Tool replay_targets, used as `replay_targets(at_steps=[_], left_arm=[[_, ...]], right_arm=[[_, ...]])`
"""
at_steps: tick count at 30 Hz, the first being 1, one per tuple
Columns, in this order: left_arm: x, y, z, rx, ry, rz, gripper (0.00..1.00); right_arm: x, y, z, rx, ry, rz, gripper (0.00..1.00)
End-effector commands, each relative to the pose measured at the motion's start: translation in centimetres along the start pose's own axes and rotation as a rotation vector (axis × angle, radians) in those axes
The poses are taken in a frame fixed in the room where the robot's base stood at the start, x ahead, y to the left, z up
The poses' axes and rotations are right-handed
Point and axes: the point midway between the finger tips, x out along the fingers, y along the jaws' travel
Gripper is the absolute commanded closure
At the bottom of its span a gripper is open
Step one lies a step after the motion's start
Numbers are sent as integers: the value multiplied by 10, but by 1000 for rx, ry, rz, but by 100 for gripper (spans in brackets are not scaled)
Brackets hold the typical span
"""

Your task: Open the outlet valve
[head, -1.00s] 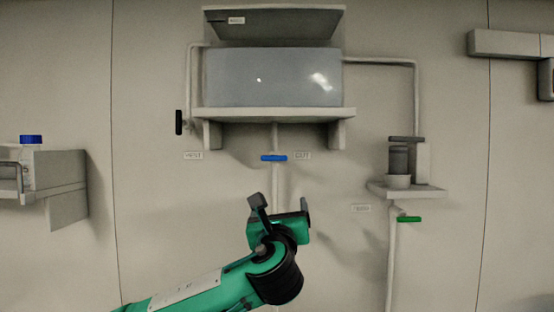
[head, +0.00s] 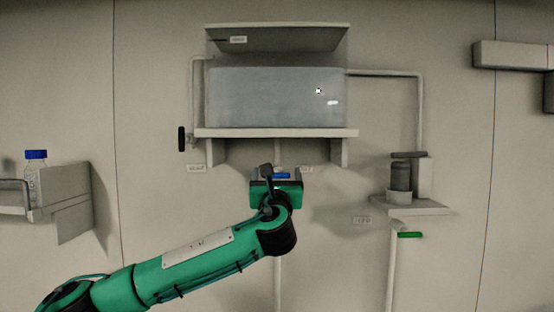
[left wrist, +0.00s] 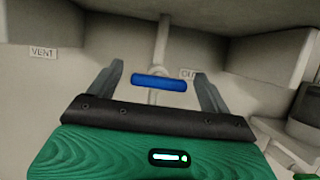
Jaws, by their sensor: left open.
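The outlet valve's blue handle (head: 281,176) lies level on the pipe below the tank shelf, partly hidden behind my left gripper (head: 282,172). In the left wrist view the blue handle (left wrist: 158,82) shows whole, with a partly hidden label (left wrist: 187,74) to its right. The left gripper is open, with one finger on each side of the handle in that view (left wrist: 160,72). I see no grip on the handle, and the depth between it and the fingertips is hard to tell. My right gripper is not in view.
A tank (head: 275,97) stands on the shelf (head: 275,132) just above the gripper. A black handle (head: 182,139) is at the left, near the VENT label (left wrist: 43,52). A green handle (head: 410,235) hangs below a small shelf (head: 425,207) at the right. A blue-capped bottle (head: 36,170) is far left.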

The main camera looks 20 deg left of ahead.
Motion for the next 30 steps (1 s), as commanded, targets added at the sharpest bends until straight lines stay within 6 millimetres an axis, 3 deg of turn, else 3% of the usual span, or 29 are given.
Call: replay_targets(at_steps=[1, 6, 18, 19, 25, 30], left_arm=[[9, 0, 4, 1, 1, 2, 18], [25, 0, 2, 1, 0, 1, 18], [30, 0, -1, -1, 0, 0, 18], [30, 0, -1, -1, 0, 0, 20], [30, 0, 0, -1, 0, 0, 59], [30, 0, -1, -3, 0, 1, 63]], right_arm=[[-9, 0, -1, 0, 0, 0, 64], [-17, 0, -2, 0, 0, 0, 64], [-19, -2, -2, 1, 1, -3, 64], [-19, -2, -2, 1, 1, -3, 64], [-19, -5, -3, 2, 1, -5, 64], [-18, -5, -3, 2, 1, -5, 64]])
